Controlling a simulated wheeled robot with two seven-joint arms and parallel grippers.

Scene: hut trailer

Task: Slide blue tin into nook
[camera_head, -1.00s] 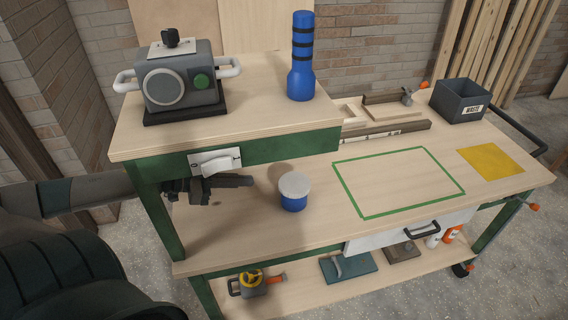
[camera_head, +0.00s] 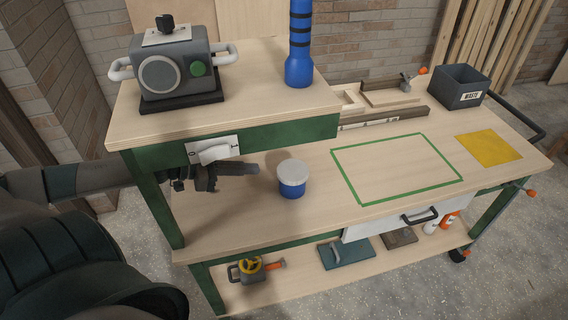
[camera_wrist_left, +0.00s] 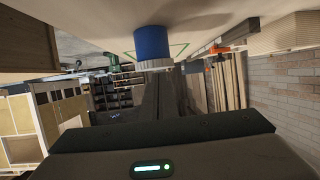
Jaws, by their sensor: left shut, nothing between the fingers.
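My left gripper (camera_head: 256,169) is shut and empty, reaching out from under the raised shelf. Its tips point at the tin's left side, with a small gap in the head view. In the left wrist view the scene is upside down, and the tin (camera_wrist_left: 153,43) shows just beyond the dark fingers (camera_wrist_left: 162,100). My right gripper is out of view.
A grey device (camera_head: 177,77) and a blue bottle (camera_head: 299,45) stand on the raised shelf. A green-outlined area (camera_head: 395,165) right of the tin is bare. A waste bin (camera_head: 460,88) stands farther right.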

